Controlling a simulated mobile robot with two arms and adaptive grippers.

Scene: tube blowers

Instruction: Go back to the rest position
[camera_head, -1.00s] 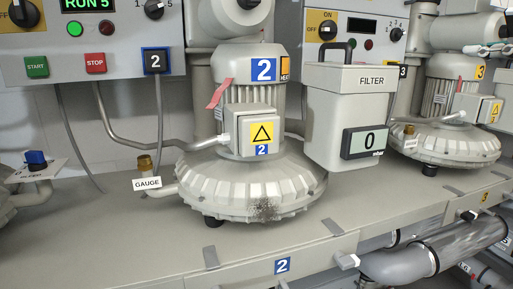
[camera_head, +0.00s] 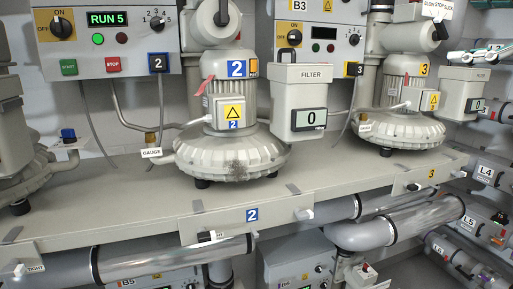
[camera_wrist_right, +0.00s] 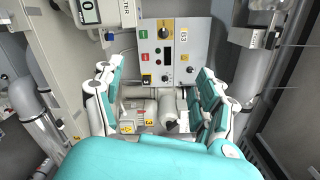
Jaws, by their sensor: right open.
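My right gripper (camera_wrist_right: 161,72) is open and empty in the right wrist view, its two teal-padded fingers spread wide apart. A control panel with knobs (camera_wrist_right: 167,50) and a blower marked 3 (camera_wrist_right: 148,122) show beyond and between the fingers. In the head view, part of my right gripper (camera_head: 474,54) shows at the right edge, near the blower marked 3 (camera_head: 402,125). My left gripper is in neither view.
Blower 2 (camera_head: 232,152) stands on the grey bench (camera_head: 120,190) beside a filter box (camera_head: 299,85) reading 0. Its panel (camera_head: 108,40) shows RUN 5. Large pipes (camera_head: 395,228) run below the bench. A gauge fitting (camera_head: 151,141) sticks out left of blower 2.

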